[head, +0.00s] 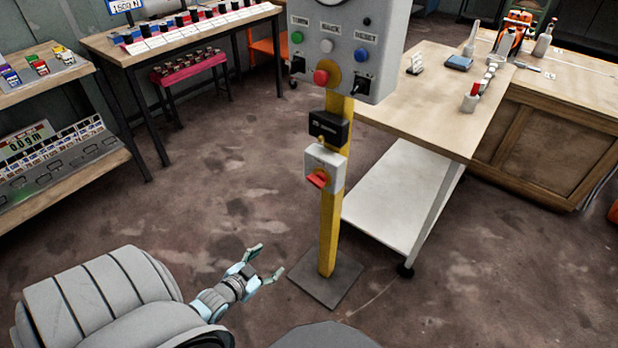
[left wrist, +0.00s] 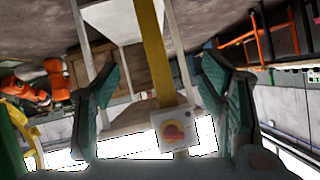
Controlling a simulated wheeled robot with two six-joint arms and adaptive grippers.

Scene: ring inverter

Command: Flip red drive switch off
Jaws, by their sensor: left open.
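The red drive switch (head: 318,178) is a red handle on a pale grey box (head: 325,163), mounted low on a yellow post (head: 331,225). In the left wrist view the red handle (left wrist: 174,133) shows on its box, on a yellow disc, between my open fingers and apart from them. My left gripper (head: 265,262) is open and empty, to the left of the post's foot and below the switch in the head view. It also shows in the left wrist view (left wrist: 160,95). My right gripper is not in view.
Above the switch, the post carries a black box (head: 328,130) and a grey control panel (head: 340,50) with a red stop button (head: 321,77). A wooden-topped table (head: 430,100) stands close behind on the right. The floor (head: 190,200) left of the post is clear.

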